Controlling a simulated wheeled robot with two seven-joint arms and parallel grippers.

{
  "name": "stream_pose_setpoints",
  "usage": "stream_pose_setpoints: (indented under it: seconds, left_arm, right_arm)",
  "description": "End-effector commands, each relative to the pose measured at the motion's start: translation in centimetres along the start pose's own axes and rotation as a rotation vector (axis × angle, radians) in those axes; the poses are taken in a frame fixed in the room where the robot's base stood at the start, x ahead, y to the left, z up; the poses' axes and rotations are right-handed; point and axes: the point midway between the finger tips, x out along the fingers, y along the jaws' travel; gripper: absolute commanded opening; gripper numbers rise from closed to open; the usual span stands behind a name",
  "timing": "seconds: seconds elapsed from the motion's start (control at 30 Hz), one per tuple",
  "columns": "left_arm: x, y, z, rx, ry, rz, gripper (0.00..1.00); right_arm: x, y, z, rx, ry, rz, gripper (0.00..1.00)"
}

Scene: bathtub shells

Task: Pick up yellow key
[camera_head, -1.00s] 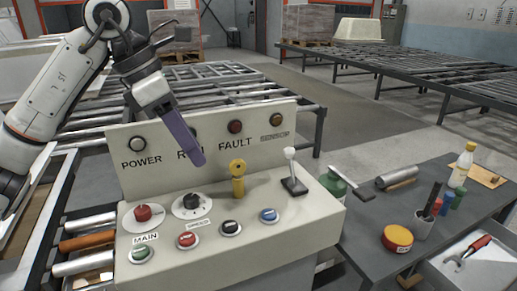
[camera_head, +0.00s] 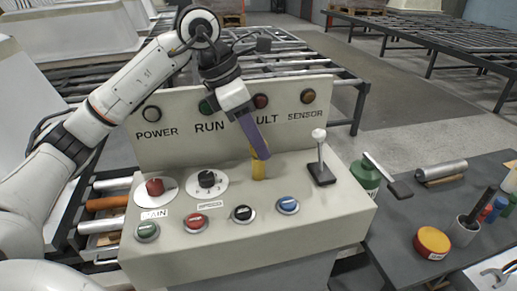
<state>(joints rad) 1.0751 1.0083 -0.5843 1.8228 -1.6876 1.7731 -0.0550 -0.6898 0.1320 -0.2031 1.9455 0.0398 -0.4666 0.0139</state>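The yellow key (camera_head: 258,171) stands upright in the top of the beige control console (camera_head: 300,235), between the black selector knob and the joystick lever. My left gripper (camera_head: 259,154) reaches down from above, its purple fingers over the key's upper part. The fingers hide much of the key's head, with a little yellow showing beside them. I cannot tell whether they are closed on it. My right gripper is not in view.
A white-topped joystick lever (camera_head: 319,150) stands just right of the key. A black selector knob (camera_head: 207,180) and a red knob (camera_head: 155,187) are to the left. Push buttons line the front.

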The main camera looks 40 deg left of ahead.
Motion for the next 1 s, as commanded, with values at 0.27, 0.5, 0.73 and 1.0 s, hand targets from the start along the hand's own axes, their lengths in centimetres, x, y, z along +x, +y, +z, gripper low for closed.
stream_pose_setpoints:
  seconds: [0.27,0.5,0.73,1.0]
  left_arm:
    - [1.0,0.0,0.0,0.001,-0.002,0.000,0.35]
    - [0.9,0.0,0.0,0.000,-0.002,0.000,0.07]
    - [0.9,0.0,0.0,0.000,-0.002,0.001,0.00]
    - [-0.1,0.1,0.5,0.001,-0.005,0.002,0.00]
  right_arm:
    - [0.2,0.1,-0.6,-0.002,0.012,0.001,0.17]
    - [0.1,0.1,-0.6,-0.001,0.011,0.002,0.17]
    - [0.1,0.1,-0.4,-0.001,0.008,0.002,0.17]
    - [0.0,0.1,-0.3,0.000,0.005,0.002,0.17]
